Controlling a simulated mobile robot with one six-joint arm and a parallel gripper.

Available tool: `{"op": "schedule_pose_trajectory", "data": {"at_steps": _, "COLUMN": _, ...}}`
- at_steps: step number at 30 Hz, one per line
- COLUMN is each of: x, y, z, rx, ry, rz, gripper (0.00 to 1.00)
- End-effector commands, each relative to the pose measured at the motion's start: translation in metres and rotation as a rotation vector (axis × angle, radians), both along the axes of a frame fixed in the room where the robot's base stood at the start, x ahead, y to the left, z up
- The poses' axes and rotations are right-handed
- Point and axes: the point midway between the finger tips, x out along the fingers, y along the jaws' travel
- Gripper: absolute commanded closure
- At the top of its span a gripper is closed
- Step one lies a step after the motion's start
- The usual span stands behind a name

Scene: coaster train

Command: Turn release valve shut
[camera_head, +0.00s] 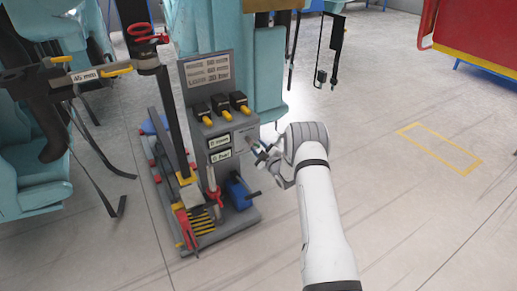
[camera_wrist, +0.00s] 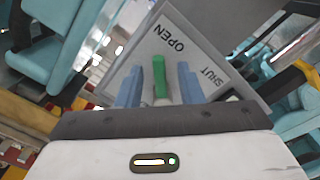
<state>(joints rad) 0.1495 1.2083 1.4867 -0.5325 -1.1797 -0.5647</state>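The release valve's green handle (camera_wrist: 160,78) shows in the wrist view in front of a grey plate (camera_wrist: 150,45) marked OPEN and SHUT. My gripper (camera_wrist: 161,86) is open, with one blue finger on each side of the handle and a visible gap on both sides. In the head view my gripper (camera_head: 262,156) is at the right side of the grey control stand (camera_head: 208,72); the handle is hard to make out there.
The stand carries black boxes with yellow levers (camera_head: 220,106), a blue motor-like part (camera_head: 238,191) and red handles (camera_head: 186,230) low down. Teal seats (camera_head: 265,65) stand close behind. Floor to the right is clear around a yellow outline (camera_head: 440,148).

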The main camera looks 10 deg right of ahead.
Motion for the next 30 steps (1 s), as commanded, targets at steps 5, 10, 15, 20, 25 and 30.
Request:
{"op": "schedule_pose_trajectory", "data": {"at_steps": 5, "x": 0.0036, "y": 0.0014, "z": 0.0001, "rx": 0.001, "ry": 0.0, "rz": 0.0, "gripper": 0.66}}
{"op": "schedule_pose_trajectory", "data": {"at_steps": 10, "x": 0.0034, "y": 0.0012, "z": 0.0001, "rx": 0.001, "ry": 0.0, "rz": 0.0, "gripper": 0.69}}
{"op": "schedule_pose_trajectory", "data": {"at_steps": 15, "x": 0.0033, "y": 0.0011, "z": 0.0002, "rx": 0.0, "ry": 0.0, "rz": 0.0, "gripper": 0.83}}
{"op": "schedule_pose_trajectory", "data": {"at_steps": 20, "x": 0.0033, "y": 0.0012, "z": 0.0001, "rx": 0.0, "ry": 0.001, "rz": -0.001, "gripper": 0.96}}
{"op": "schedule_pose_trajectory", "data": {"at_steps": 25, "x": 0.0032, "y": 0.0012, "z": 0.0001, "rx": 0.0, "ry": 0.0, "rz": 0.0, "gripper": 1.0}}
{"op": "schedule_pose_trajectory", "data": {"at_steps": 30, "x": 0.0032, "y": 0.0016, "z": -0.0006, "rx": 0.006, "ry": 0.002, "rz": 0.0, "gripper": 1.0}}
